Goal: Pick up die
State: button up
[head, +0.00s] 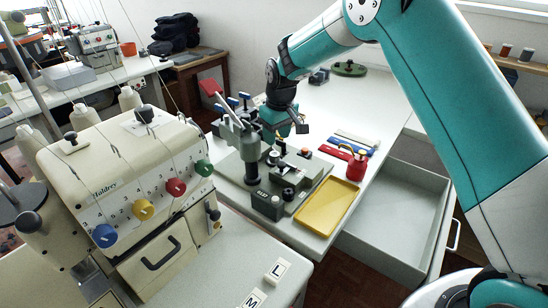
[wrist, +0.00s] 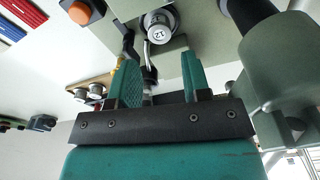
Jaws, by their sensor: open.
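A small round metal die (wrist: 158,33) with the number 12 on its face sits in a dark round holder on the grey-green press, at the top middle of the wrist view. My gripper (wrist: 160,72) is open, its two teal fingers apart with nothing held between them. The die lies beyond the fingertips, roughly in line with the gap, not touching them as far as I can see. In the head view my gripper (head: 283,127) hangs at the press (head: 243,180), partly hidden by its levers; I cannot make out the die there.
A wooden rack (wrist: 101,83) with small metal cylinders is beyond the left finger. An orange button (wrist: 80,12) and a thick press column (wrist: 278,62) flank the gripper. A yellow tray (head: 327,207), red oil can (head: 357,167) and open drawer (head: 395,213) lie right; an overlocker (head: 120,190) stands left.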

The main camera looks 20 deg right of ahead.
aim_at(275, 154)
jog(key=shift+w+a+f+p, duration=0.1)
jog(key=shift+f+p, duration=0.1)
jog(key=shift+f, duration=0.95)
jog(key=shift+w+d+f+p, duration=0.1)
jog(key=shift+w+f+p, duration=0.05)
jog(key=shift+f, duration=1)
jog(key=shift+w+a+f+p, duration=0.1)
jog(key=shift+f+p, duration=0.1)
jog(key=shift+f, duration=0.95)
jog(key=c, duration=0.8)
jog(key=shift+o, duration=0.2)
jog(key=shift+r, duration=0.1)
